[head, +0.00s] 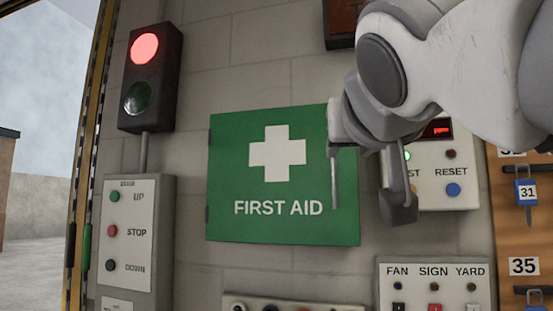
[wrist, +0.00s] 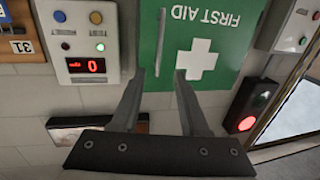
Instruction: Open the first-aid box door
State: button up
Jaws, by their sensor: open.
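The first-aid box has a green door (head: 232,165) with a white cross and "FIRST AID" lettering. It looks closed, with its hinges at the left edge. A thin upright bar handle (head: 334,185) runs near its right edge. In the wrist view, which is upside down, the handle (wrist: 160,40) stands out from the door (wrist: 225,25). My gripper (wrist: 159,74) is open and empty, with the handle's upper end lined up between its fingertips. Whether it reaches around the handle I cannot tell. In the head view my gripper (head: 397,195) is in front of the box's right side, partly hiding it.
A panel with a red display and RESET button (head: 453,189) is close right of the box. A signal light (head: 150,78) and an UP/STOP/DOWN panel (head: 130,240) are at left. A FAN/SIGN/YARD panel (head: 434,285) is below right.

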jog(key=r, duration=0.1)
jog(key=p, duration=0.3)
send_over(335, 196)
jog(key=shift+w+d+r, duration=0.1)
jog(key=shift+w+r, duration=0.1)
jog(key=shift+w, duration=0.15)
grip_shut()
dwell(1.2)
